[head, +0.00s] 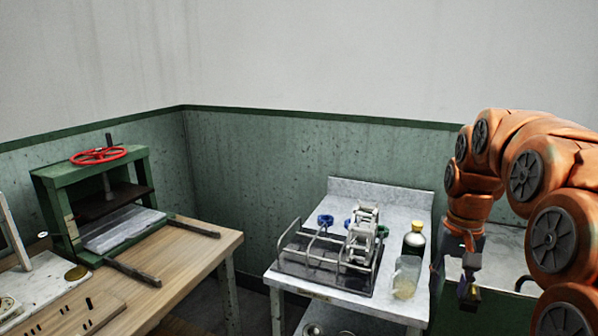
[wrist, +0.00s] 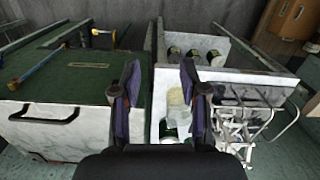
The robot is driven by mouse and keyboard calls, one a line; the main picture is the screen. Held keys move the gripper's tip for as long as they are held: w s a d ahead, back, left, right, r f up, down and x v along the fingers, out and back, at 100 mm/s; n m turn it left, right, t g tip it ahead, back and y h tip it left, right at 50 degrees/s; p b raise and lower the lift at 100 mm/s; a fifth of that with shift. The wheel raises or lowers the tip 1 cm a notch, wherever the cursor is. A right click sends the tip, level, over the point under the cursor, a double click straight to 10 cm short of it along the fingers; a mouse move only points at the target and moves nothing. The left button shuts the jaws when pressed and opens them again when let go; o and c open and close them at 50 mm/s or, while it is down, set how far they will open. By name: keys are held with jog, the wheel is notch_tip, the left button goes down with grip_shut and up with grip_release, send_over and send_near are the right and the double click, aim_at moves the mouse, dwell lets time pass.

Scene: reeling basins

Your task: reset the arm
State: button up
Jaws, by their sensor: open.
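My orange arm (head: 540,165) rises at the right of the head view and bends down to my gripper (head: 468,280), which hangs at the right side of the metal table (head: 345,190). In the wrist view my gripper (wrist: 160,95) has its two dark fingers apart, with nothing held between them. Below and beyond the fingers are a clear glass jar (wrist: 176,97) and a green item, partly hidden by the right finger.
The metal table carries a wire rack (head: 325,252) with blue rings, a yellow-capped bottle (head: 414,240) and the glass jar (head: 405,278). A green press (head: 95,185) with a red wheel stands on a wooden bench (head: 185,260) at left. A green-topped unit (wrist: 70,75) lies left in the wrist view.

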jog(key=s+a+f+n+p, duration=0.1)
jog(key=s+a+f, duration=0.1)
jog(key=s, duration=0.7)
jog(key=s+a+f+n, duration=0.1)
jog(key=s+a+f, duration=0.2)
jog(key=s, duration=0.7)
jog(key=s+a+f+n+g+p, duration=0.1)
jog(key=s+a+f, duration=0.1)
jog(key=s+a, duration=0.3)
jog(key=s, duration=0.4)
jog(key=shift+s+a+f+p, duration=0.15)
jog(key=shift+a+f+p, duration=0.2)
jog(key=shift+d, duration=0.15)
